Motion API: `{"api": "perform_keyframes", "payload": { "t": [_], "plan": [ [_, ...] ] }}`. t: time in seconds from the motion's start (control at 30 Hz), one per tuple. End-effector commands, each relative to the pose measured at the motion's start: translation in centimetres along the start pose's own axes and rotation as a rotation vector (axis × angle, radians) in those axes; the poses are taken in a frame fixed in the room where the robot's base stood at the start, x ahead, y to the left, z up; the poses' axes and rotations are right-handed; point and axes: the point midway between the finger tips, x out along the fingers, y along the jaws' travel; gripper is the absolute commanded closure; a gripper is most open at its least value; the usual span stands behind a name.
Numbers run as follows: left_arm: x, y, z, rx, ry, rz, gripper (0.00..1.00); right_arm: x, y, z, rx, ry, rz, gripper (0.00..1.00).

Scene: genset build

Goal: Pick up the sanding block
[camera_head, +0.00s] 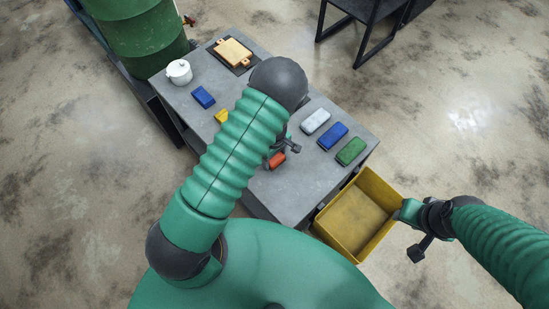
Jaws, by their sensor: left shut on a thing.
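Several small blocks lie on the grey table (298,184); no label tells which one is the sanding block. My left gripper (284,153) is over the middle of the table, partly hidden by its own arm. It is shut on a red-orange block (277,160), of which only part shows. I cannot tell whether that block touches the table. My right gripper (415,235) is off the table, beside the yellow bin's right side; its jaw opening is unclear.
White (316,121), blue (332,136) and green (351,151) blocks lie at right. Another blue block (203,97), a yellow block (221,116), a white pot (179,72) and a tan part (233,53) are at left. An empty yellow bin (375,185) adjoins the table's right end.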

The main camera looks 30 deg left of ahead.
Motion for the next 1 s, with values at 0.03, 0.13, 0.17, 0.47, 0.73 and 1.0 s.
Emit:
{"api": "perform_keyframes", "payload": {
  "t": [0.03,0.13,0.17,0.47,0.73,1.0],
  "plan": [
    [0.0,0.0,0.0,0.000,0.000,0.000,0.59,0.0,0.0,0.0,0.000,0.000,0.000,0.64],
    [0.0,0.0,0.0,0.000,0.000,0.000,0.72,0.0,0.0,0.0,0.000,0.000,0.000,0.64],
    [0.0,0.0,0.0,0.000,0.000,0.001,0.76,0.0,0.0,0.0,0.000,0.000,0.000,0.64],
    [-0.2,0.0,0.0,0.000,0.000,0.001,0.77,0.1,0.0,0.0,0.000,0.000,0.000,0.64],
    [-3.5,0.1,0.0,0.002,0.001,0.005,0.78,0.6,0.0,0.1,0.000,0.000,0.000,0.64],
    [-3.9,-3.5,4.7,0.001,-0.002,0.000,0.78,1.9,0.0,0.5,0.000,0.000,0.000,0.64]
  ]
}}
